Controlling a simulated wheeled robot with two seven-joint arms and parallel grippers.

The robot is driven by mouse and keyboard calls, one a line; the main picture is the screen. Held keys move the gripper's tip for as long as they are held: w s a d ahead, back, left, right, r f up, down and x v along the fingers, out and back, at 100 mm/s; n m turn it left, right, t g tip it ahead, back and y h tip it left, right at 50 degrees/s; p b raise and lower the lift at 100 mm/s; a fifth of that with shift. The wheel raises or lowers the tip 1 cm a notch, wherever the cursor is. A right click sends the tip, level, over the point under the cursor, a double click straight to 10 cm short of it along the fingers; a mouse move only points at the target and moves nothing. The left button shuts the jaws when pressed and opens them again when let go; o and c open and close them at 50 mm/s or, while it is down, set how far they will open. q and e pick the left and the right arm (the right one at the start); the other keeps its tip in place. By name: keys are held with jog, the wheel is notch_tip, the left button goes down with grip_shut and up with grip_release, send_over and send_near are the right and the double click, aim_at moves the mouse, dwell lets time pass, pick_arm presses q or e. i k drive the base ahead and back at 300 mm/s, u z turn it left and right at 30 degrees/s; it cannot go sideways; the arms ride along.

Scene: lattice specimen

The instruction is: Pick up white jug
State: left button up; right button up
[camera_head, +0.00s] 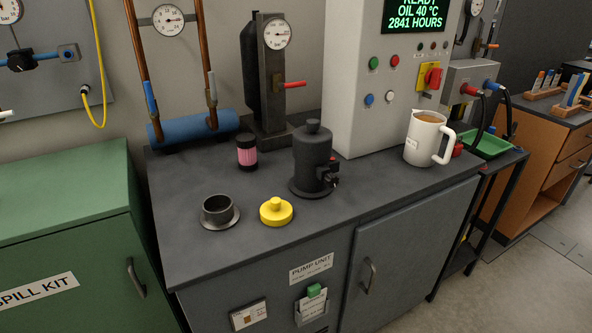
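The white jug (424,138) stands upright at the right end of the dark bench top, in front of the grey control cabinet. Its handle points right, its spout is at the upper left, and brown liquid shows inside near the rim. A small label is on its left side. Neither of my grippers shows in the head view.
On the dark bench top (340,215) stand a black canister (312,160), a yellow knobbed cap (276,212), a black flanged cup (218,211) and a pink-banded jar (247,152). The control cabinet (372,120) rises behind the jug. A green tray (488,146) lies to the right.

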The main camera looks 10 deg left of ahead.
aim_at(427, 128)
jog(key=z, duration=2.5)
jog(key=i, duration=1.45)
jog(key=u, duration=3.5)
